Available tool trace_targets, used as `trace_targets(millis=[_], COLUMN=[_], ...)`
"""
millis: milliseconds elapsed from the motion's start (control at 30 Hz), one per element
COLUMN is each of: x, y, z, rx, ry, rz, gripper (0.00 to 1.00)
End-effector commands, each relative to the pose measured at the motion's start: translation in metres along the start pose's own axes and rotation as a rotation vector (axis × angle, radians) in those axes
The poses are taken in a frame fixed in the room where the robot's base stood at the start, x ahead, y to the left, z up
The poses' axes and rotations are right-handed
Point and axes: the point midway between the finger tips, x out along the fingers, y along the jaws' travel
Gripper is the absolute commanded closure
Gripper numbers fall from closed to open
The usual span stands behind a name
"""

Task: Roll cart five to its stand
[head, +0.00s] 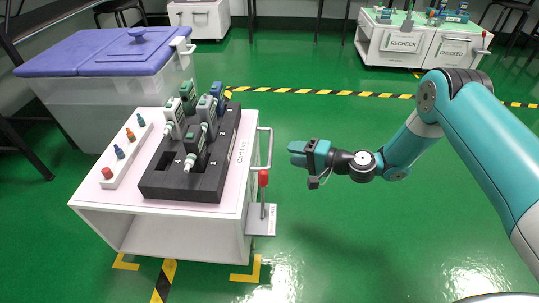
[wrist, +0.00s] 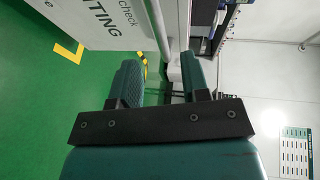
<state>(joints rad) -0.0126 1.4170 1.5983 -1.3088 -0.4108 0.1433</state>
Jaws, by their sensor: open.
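Cart five (head: 92,210) is a white cart at left in the head view, with a "Cart five" label on its top edge. A grey handle (head: 268,150) stands out from its right side, with a red-knobbed lever (head: 263,178) just below. A black tray (head: 190,188) on top holds several handheld testers (head: 196,142). My gripper (head: 297,153) is to the right of the handle, pointing at it, apart from it. In the wrist view its jaws (wrist: 163,78) are open; a pale bar shows beyond and between them. I cannot pick out the stand for certain.
A lidded bin (head: 120,55) stands behind the cart. Yellow corner marks (head: 248,272) lie on the floor by the cart's front. A striped floor line (head: 320,92) crosses behind. White units marked RECHECK and CHECKED (head: 405,43) stand at back right. Green floor around my gripper is clear.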

Motion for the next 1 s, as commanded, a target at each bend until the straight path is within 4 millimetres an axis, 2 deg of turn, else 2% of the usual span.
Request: trace_targets(millis=[33,200,400,567,833,1000], x=[0.014,0.051,0.078,0.086,0.086,0.086], y=[0.005,0.004,0.002,0.001,0.000,0.000], z=[0.002,0.002,0.001,0.000,0.000,0.000], rx=[-0.005,-0.005,-0.003,-0.001,0.001,0.001], ry=[-0.004,-0.004,-0.002,0.000,0.001,0.000], rz=[-0.001,-0.001,0.000,0.001,0.001,0.001], gripper=[0.58,0.58,0.58,0.58,0.58,0.97])
